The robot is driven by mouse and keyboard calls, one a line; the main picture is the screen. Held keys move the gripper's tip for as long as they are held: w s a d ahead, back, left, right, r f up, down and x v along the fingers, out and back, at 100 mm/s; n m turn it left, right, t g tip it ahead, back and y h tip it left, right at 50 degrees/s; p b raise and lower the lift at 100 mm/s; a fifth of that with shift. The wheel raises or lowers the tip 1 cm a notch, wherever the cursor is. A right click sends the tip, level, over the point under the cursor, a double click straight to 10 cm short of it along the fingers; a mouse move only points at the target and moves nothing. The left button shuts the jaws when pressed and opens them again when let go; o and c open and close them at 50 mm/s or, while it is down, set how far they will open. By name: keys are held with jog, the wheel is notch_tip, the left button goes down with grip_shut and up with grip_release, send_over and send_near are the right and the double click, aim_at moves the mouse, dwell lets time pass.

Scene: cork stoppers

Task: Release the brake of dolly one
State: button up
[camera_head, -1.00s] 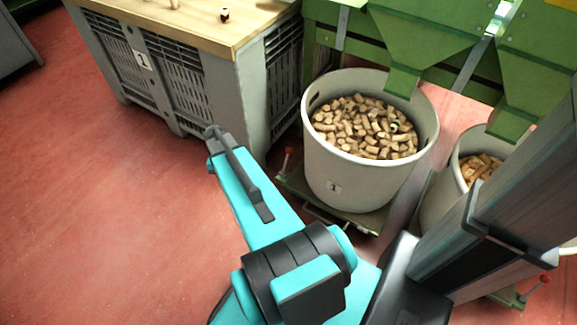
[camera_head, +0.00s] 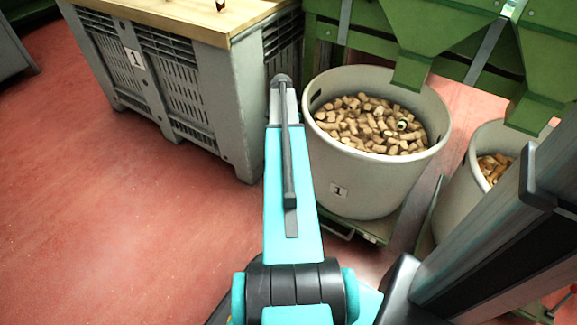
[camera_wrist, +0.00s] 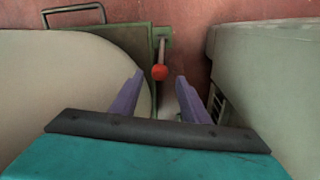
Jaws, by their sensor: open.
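Dolly one is a green platform (camera_head: 372,232) under the pale round tub marked 1 (camera_head: 352,196) in the head view. In the wrist view the dolly's green corner (camera_wrist: 142,42) shows beside the tub (camera_wrist: 70,110). A brake lever with a red knob (camera_wrist: 160,72) rises from that corner. My gripper (camera_wrist: 158,82) is open, and its two purple fingers point toward the knob, one on each side of it in the picture. The knob looks to be beyond the fingertips, and I see no contact. In the head view my arm hides the lever and the gripper.
A grey slatted crate marked 1 (camera_head: 150,85) with a wooden top stands left of the tub; its wall is close on the right in the wrist view. A second tub (camera_head: 462,190) stands to the right. Green chutes (camera_head: 420,40) hang above. Red floor at left is clear.

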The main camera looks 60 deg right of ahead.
jog(key=shift+f, duration=0.1)
notch_tip(320, 180, down, 14)
jog(key=s+b, duration=0.1)
jog(key=b, duration=0.4)
jog(key=shift+a+r, duration=0.15)
jog(key=shift+r, duration=0.05)
jog(key=shift+c, duration=0.5)
grip_shut()
